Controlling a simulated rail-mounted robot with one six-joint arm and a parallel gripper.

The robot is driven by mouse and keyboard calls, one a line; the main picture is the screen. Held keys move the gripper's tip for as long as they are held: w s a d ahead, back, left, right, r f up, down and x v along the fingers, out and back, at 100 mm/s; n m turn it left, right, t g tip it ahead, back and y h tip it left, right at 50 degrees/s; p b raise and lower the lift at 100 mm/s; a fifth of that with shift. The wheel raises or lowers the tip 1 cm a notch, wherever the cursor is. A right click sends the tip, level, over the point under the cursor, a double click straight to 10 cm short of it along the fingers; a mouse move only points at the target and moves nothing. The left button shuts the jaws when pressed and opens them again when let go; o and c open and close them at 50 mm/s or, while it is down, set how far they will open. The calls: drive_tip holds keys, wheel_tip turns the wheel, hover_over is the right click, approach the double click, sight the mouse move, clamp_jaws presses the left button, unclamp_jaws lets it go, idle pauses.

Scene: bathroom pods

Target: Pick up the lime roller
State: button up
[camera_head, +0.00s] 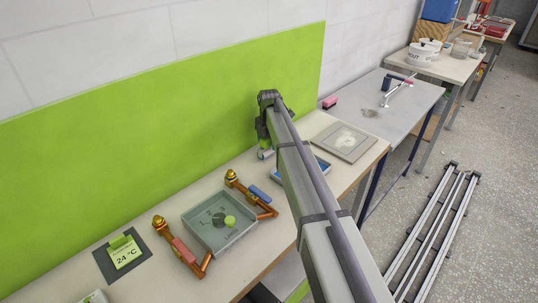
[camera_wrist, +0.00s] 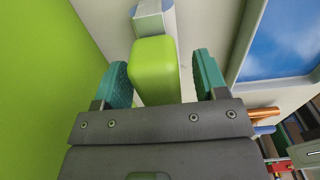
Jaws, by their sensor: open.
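In the wrist view a lime green rounded block (camera_wrist: 154,70), which looks like the lime roller's handle, lies between the two teal fingers of my gripper (camera_wrist: 162,78). The fingers stand apart on either side of it. A narrow gap shows at the right finger; at the left finger I cannot tell if it touches. A pale grey and blue piece (camera_wrist: 152,20) shows just beyond the lime block and seems part of the roller. In the head view my gripper (camera_head: 263,132) is low over the table near the green panel, and my arm hides part of that area.
A blue tray (camera_wrist: 280,45) lies close to the right in the wrist view. The green panel (camera_head: 170,125) stands behind the table. A grey tray (camera_head: 232,239) between orange clamps (camera_head: 178,240) is nearer. A grey square plate (camera_head: 345,142) lies beyond my arm.

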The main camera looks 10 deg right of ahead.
drive_tip(key=shift+r, duration=0.15)
drive_tip(key=c, duration=1.1)
wheel_tip(320, 180, up, 10)
drive_tip(key=p, duration=1)
drive_tip(key=shift+r+p, duration=0.2)
drive_tip(key=shift+p, duration=0.15)
drive_tip(key=shift+f, duration=0.15)
drive_tip(key=o, duration=0.5)
drive_tip(key=shift+f, duration=0.1)
drive_tip(key=shift+c, duration=1.6)
